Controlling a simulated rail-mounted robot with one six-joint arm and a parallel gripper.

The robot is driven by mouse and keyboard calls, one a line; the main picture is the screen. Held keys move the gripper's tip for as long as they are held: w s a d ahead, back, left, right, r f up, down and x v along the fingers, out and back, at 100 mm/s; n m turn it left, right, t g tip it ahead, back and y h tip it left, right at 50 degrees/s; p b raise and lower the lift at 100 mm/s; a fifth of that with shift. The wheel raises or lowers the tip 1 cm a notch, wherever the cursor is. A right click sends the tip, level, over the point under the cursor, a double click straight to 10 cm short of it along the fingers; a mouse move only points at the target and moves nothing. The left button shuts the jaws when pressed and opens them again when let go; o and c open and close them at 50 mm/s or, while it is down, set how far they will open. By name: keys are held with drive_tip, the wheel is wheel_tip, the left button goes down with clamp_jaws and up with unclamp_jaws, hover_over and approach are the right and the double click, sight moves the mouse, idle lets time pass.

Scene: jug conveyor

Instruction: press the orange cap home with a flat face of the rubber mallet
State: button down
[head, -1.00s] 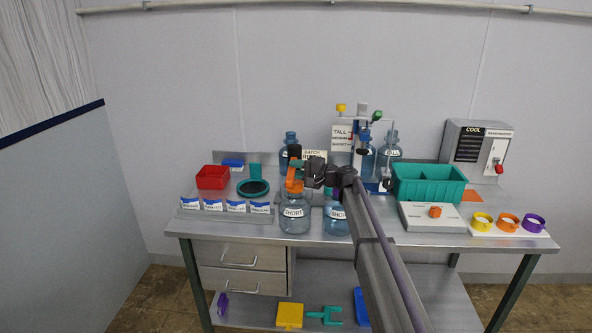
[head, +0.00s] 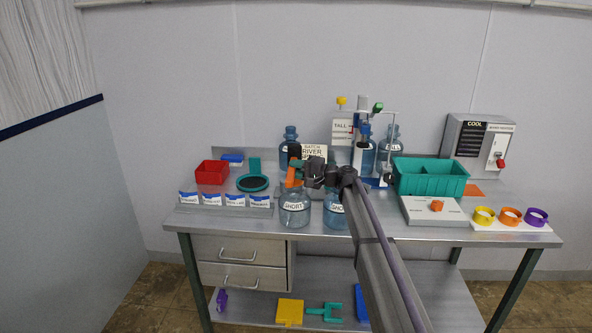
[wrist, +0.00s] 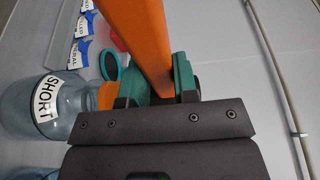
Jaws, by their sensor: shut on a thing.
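My gripper (head: 300,173) is shut on the orange handle (wrist: 138,35) of the mallet, above the front short jug. In the head view the dark mallet head (head: 294,151) shows at the upper end of the orange part. The head is out of sight in the wrist view. The clear blue jug (head: 295,210) labelled SHORT stands upright at the bench front; it also shows in the wrist view (wrist: 40,120). The orange cap (wrist: 106,96) sits at the jug's mouth, partly hidden by my gripper. I cannot tell how far down it sits, or whether the mallet touches it.
A second short jug (head: 335,212) stands just right of the first, partly behind my arm. Labelled packets (head: 235,200) and a round teal dish (head: 252,184) are on the left. A teal bin (head: 430,191) and coloured rings (head: 509,216) are on the right.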

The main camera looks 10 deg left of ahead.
drive_tip(key=shift+f+b, duration=0.75)
drive_tip(key=shift+f, duration=0.2)
drive_tip(key=shift+f+b, duration=0.55)
drive_tip(key=shift+b, duration=0.05)
idle(1.1)
idle(0.4)
wheel_tip(320, 180, up, 7)
drive_tip(key=p, duration=0.7)
